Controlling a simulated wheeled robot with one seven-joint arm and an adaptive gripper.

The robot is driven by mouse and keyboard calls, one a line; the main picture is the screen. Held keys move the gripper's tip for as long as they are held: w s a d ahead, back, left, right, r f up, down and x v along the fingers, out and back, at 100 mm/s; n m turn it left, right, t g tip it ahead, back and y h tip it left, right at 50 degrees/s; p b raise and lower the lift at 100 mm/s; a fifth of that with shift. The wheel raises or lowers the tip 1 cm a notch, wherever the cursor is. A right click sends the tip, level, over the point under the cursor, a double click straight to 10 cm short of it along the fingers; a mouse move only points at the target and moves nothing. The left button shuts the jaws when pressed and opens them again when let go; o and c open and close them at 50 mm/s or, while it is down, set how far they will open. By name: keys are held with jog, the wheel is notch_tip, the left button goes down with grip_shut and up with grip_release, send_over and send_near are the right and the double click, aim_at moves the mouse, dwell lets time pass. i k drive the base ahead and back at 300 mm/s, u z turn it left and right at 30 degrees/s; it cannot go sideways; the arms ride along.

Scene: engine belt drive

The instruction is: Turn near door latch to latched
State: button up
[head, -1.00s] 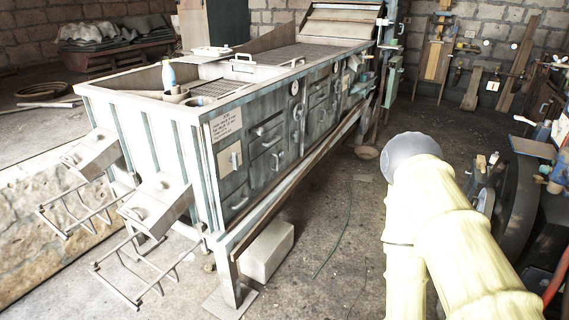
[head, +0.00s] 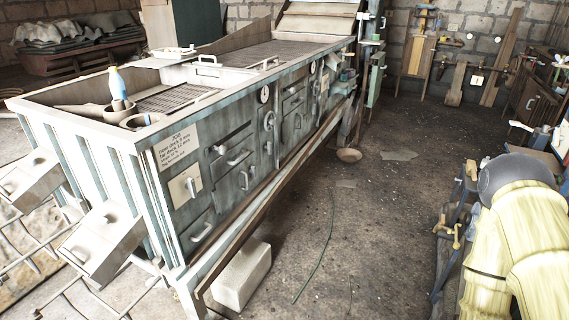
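The near door is a dark grey-green panel on the side of the long bench-like machine (head: 214,122). A pale square plate (head: 180,192) with a small upright lever, likely the near door latch, sits below a printed sign (head: 176,147). The lever looks roughly vertical, but whether it is latched I cannot tell. My arm shows at the right, covered in pale yellow with a grey rounded joint, well apart from the machine. My gripper is not in view.
Hoppers with wire frames (head: 102,240) jut out at the machine's near left end. A pale block (head: 243,276) lies under the lower rail. A bowl (head: 349,155) and a green cord (head: 327,246) lie on the floor. The floor right of the machine is mostly clear.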

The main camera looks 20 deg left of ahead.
aim_at(252, 170)
jog(key=u, duration=0.3)
jog(key=i, duration=1)
jog(key=u, duration=0.6)
